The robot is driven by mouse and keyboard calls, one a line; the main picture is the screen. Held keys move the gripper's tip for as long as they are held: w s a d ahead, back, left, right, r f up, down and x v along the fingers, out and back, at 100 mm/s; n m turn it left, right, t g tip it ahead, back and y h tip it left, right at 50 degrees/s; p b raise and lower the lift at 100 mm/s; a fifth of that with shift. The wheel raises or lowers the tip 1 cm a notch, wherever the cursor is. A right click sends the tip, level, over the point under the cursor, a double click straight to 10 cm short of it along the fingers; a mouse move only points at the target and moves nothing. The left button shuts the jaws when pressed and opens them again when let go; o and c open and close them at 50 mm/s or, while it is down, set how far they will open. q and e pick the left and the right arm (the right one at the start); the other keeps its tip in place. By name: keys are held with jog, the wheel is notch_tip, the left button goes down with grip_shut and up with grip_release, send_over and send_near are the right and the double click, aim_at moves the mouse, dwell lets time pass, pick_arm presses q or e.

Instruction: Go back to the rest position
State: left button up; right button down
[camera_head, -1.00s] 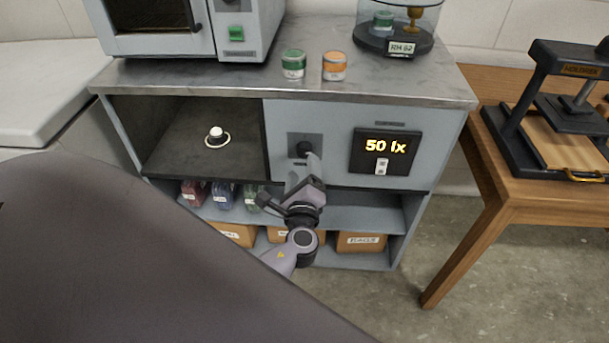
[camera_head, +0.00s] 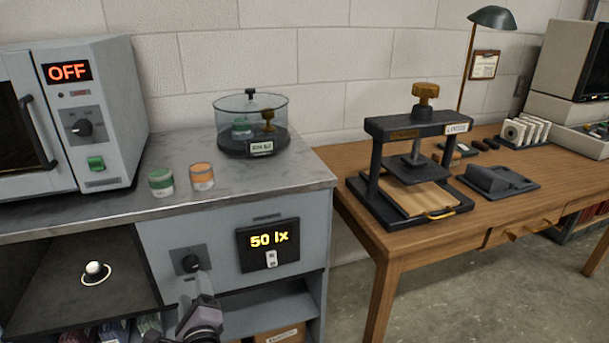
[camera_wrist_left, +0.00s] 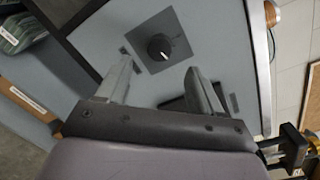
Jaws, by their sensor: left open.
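My left gripper (camera_head: 192,292) is in front of the grey cabinet, just below a black dial (camera_head: 187,262) on its panel. In the left wrist view the gripper (camera_wrist_left: 160,88) is open, with its two fingers apart and nothing between them. The dial (camera_wrist_left: 159,47) shows beyond the fingertips, clear of them. A display (camera_head: 267,245) right of the dial reads 50 lx. My right gripper is not in view.
An oven-like box (camera_head: 75,115) reading OFF, two small jars (camera_head: 161,182) and a glass-domed unit (camera_head: 251,125) stand on the cabinet top. A wooden table (camera_head: 400,255) with a black press (camera_head: 415,165) stands right. Bare floor (camera_head: 470,305) lies in front of the table.

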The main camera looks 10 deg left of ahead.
pick_arm(q)
jog(key=s+d+f+n+g+h+p, duration=0.3)
jog(key=s+d+f+n+h+p, duration=0.3)
jog(key=s, duration=0.4)
jog(key=s+d+r+n+g+h+p, duration=0.1)
jog(key=s+d+r+n+h+p, duration=0.1)
jog(key=s+d+n+h, duration=0.4)
jog(key=s+d+r+n, duration=0.1)
jog(key=s+n, duration=0.3)
jog(key=shift+s+n, duration=0.25)
jog(key=shift+n, duration=0.05)
jog(key=shift+d, duration=0.1)
dwell(3.1)
